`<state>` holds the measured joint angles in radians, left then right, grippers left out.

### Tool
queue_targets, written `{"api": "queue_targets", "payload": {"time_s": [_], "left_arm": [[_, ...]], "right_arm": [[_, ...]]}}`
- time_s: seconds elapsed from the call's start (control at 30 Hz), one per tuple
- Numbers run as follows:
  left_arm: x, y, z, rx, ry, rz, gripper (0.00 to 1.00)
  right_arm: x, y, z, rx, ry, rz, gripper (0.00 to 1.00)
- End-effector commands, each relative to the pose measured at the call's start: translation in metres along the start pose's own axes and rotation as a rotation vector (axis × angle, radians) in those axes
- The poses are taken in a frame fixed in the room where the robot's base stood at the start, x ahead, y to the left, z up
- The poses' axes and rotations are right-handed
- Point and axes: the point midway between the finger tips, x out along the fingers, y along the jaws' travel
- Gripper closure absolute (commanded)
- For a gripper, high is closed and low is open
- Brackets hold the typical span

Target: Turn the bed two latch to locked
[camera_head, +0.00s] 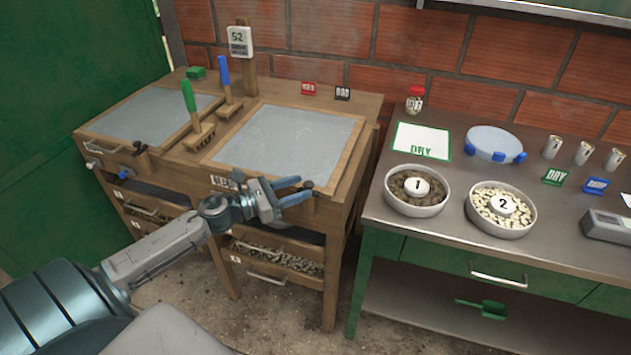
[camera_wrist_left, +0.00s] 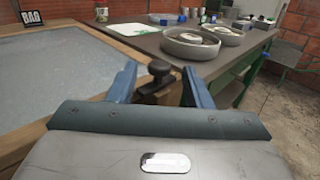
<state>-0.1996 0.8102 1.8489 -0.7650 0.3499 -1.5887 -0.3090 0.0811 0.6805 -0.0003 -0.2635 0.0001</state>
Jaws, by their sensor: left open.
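The dark latch knob (camera_head: 307,184) is at the front right corner of the right-hand grey bed (camera_head: 285,143), which I take for bed two. In the left wrist view the open gripper (camera_wrist_left: 158,76) straddles the knob. Any lock marking is hidden or too small to read. My right gripper is not in view.
The left-hand grey bed (camera_head: 152,115) adjoins, with a green-handled brush (camera_head: 190,105) and a blue-handled one (camera_head: 226,80) between the beds. Drawers with beans (camera_head: 275,257) sit below. A steel table (camera_head: 450,230) with two round bowls stands close on the right.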

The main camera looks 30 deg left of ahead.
Motion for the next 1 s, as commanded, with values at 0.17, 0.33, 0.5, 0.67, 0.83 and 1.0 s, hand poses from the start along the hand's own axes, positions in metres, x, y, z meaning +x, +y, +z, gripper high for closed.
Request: {"api": "queue_targets", "payload": {"time_s": [0.17,0.33,0.5,0.67,0.83,1.0], "left_arm": [[0.02,0.001,0.005,-0.003,-0.007,0.002,0.55],[0.039,0.001,0.004,-0.003,-0.003,0.003,0.55],[0.052,0.001,0.002,-0.003,-0.002,0.002,0.55],[0.056,0.0,0.0,-0.002,0.001,0.001,0.55],[0.056,0.0,-0.001,-0.001,0.001,0.0,0.55],[0.056,0.0,-0.001,-0.001,0.001,0.0,0.76]], "right_arm": [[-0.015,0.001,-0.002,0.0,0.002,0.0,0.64],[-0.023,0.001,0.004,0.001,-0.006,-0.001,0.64],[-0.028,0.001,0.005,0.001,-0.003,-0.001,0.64],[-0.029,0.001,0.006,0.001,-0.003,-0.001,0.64],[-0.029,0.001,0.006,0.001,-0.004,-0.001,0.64],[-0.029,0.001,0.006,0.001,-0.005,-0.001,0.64]]}}
